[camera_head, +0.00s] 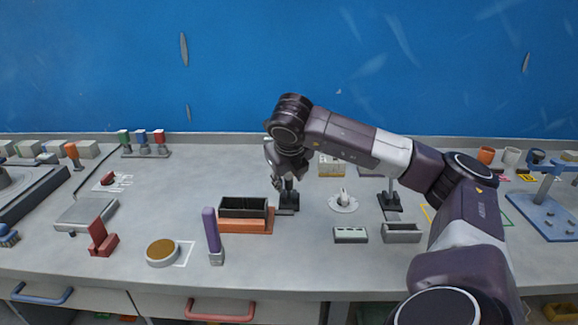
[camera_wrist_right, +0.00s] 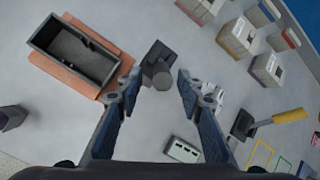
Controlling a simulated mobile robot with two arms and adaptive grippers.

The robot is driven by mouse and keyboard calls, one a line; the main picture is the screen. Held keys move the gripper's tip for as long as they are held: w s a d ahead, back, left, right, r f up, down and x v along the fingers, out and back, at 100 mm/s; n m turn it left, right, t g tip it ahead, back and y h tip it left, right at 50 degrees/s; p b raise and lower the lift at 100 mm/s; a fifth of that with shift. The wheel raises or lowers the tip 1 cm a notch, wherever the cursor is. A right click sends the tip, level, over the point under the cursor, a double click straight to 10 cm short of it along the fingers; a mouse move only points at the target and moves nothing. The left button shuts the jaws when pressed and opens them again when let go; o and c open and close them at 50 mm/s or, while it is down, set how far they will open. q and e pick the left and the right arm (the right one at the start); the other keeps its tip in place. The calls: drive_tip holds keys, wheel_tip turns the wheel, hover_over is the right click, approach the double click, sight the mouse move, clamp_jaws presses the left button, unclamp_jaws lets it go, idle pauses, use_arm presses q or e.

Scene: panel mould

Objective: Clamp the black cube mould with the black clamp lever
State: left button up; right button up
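The black cube mould (camera_head: 243,208) is an open dark rectangular box on an orange base plate (camera_head: 246,227); it also shows at upper left in the right wrist view (camera_wrist_right: 78,55). The black clamp lever (camera_head: 287,211) stands just right of the mould. In the wrist view the lever (camera_wrist_right: 157,72) points up towards the camera, with a flat dark foot. My right gripper (camera_head: 286,182) is above the lever, pointing down. Its fingers (camera_wrist_right: 157,80) are open on both sides of the lever, with visible gaps. My left gripper is not in view.
A second dark clamp-like piece (camera_head: 390,203) stands to the right; its handle looks yellow in the wrist view (camera_wrist_right: 290,116). A purple-handled tool (camera_head: 211,230) stands front left of the mould. The front middle is clear.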

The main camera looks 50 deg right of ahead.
drive_tip(key=v, duration=1)
drive_tip(key=shift+f, duration=0.15)
idle(0.4)
